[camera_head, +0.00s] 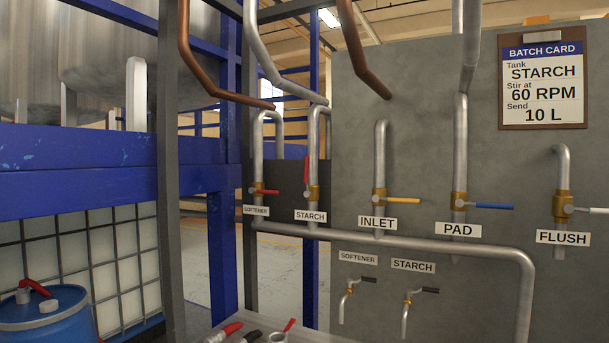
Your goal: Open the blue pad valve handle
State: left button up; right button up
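The blue pad valve handle (493,206) points horizontally to the right from its brass valve body (459,201), across the line of the vertical grey pipe (461,140). The white PAD label (458,230) sits just below it. The handle is unobstructed and nothing touches it. Neither of my grippers is in view.
The yellow inlet handle (404,200) and white flush handle (597,210) flank it, both horizontal. The red starch handle (307,170) is upright; the red softener handle (267,192) is horizontal. A grey pipe (420,246) runs below. A batch card (543,86) hangs above.

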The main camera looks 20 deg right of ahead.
aim_at(459, 203)
jog(key=z, duration=1.6)
